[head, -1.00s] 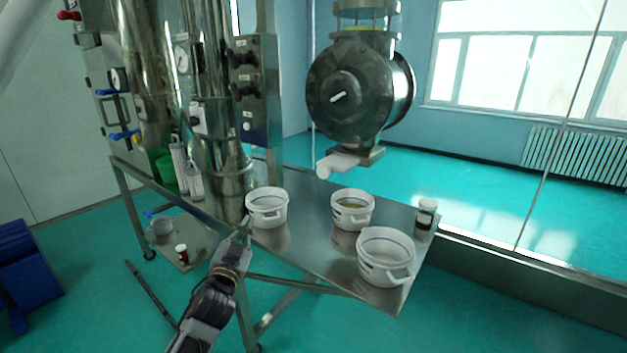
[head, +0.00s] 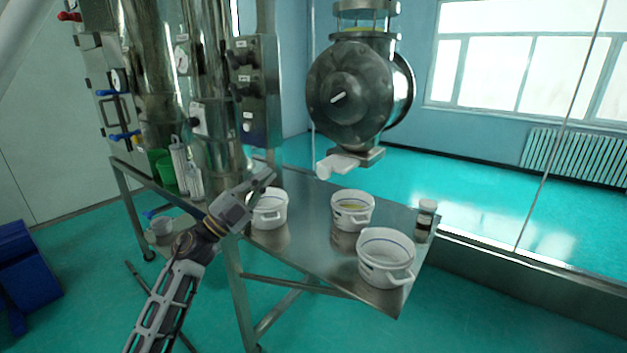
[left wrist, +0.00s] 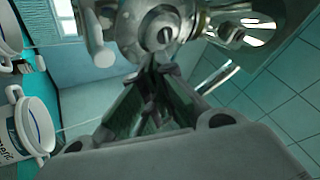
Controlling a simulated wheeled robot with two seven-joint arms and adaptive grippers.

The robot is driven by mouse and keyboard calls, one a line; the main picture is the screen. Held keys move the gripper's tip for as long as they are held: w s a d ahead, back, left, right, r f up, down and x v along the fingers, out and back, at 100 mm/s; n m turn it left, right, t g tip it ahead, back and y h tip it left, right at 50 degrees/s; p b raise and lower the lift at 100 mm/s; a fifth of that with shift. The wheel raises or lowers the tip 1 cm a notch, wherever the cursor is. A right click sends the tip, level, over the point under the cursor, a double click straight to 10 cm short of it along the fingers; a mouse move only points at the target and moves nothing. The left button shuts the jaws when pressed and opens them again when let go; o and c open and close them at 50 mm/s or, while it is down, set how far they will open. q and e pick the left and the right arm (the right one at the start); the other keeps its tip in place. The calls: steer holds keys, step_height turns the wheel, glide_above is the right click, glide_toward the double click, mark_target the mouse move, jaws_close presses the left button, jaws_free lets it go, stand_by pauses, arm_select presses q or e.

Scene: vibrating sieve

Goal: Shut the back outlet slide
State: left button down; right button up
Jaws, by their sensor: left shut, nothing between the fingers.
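The vibrating sieve's round metal body (head: 358,90) hangs above the table. Under it is an outlet with a white spout-like end (head: 338,166); I cannot tell whether a slide there is open or shut. My right gripper is out of view.
A control box (head: 254,90) and metal columns rise behind my gripper.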

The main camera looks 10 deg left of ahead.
arm_select(q)
steer(key=shift+s+f+m+g+h, duration=0.15)
steer(key=shift+f+m+g, duration=0.25)
steer(key=shift+m+g, duration=1.35)
steer(key=shift+s+f+m+g+h, duration=0.15)
steer(key=shift+f+m+g, duration=0.3)
steer(key=shift+m+g, duration=1.3)
steer(key=shift+s+f+m+g+h, duration=0.15)
steer(key=shift+f+m+g, duration=0.25)
steer(key=shift+m+g, duration=1.3)
steer(key=shift+d+n+g, duration=0.1)
steer(key=shift+n+g, duration=0.4)
steer(key=w+a+p+x, duration=0.1)
steer(key=w+p+x, duration=0.1)
steer(key=x, duration=1)
steer(key=shift+w+d, duration=0.2)
steer(key=shift+w, duration=0.25)
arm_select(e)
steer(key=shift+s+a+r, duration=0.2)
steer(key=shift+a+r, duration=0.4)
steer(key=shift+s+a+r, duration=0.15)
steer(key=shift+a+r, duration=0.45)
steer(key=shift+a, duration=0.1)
